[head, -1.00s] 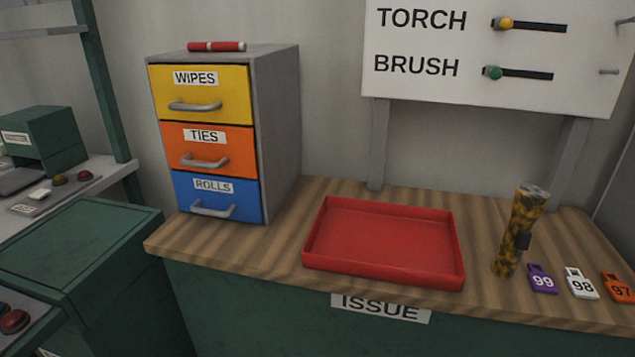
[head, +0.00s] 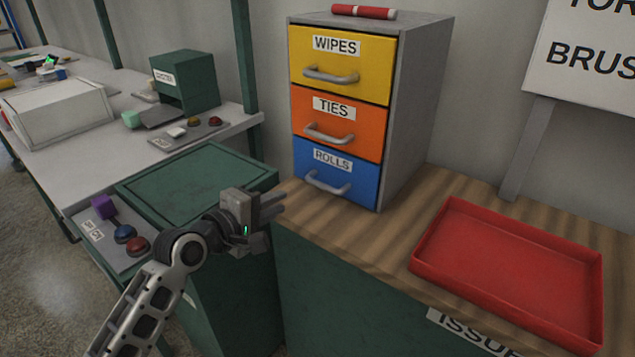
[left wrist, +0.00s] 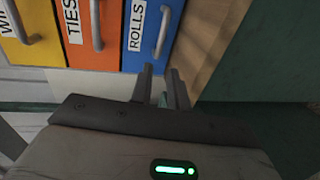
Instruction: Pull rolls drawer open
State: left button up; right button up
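The blue drawer labelled ROLLS (head: 335,171) is the lowest of three in a grey cabinet (head: 420,90). It is shut, and its grey bar handle (head: 326,184) is free. My left gripper (head: 277,205) is in front of the cabinet, to the left of and a little below that handle. In the left wrist view its two fingers (left wrist: 163,88) are apart with nothing between them, so it is open. There the ROLLS handle (left wrist: 162,30) lies beyond the fingertips, not touched. My right gripper is not in view.
The orange TIES drawer (head: 340,125) and yellow WIPES drawer (head: 340,65) above are shut. A red tray (head: 510,270) lies on the wooden counter (head: 370,243) to the right. A green lidded bin (head: 195,185) stands left of the cabinet, close behind my left arm.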

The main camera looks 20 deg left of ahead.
aim_at(316, 185)
pick_arm(q)
jog(key=b+x, duration=0.1)
jog(key=x, duration=1.3)
grip_shut()
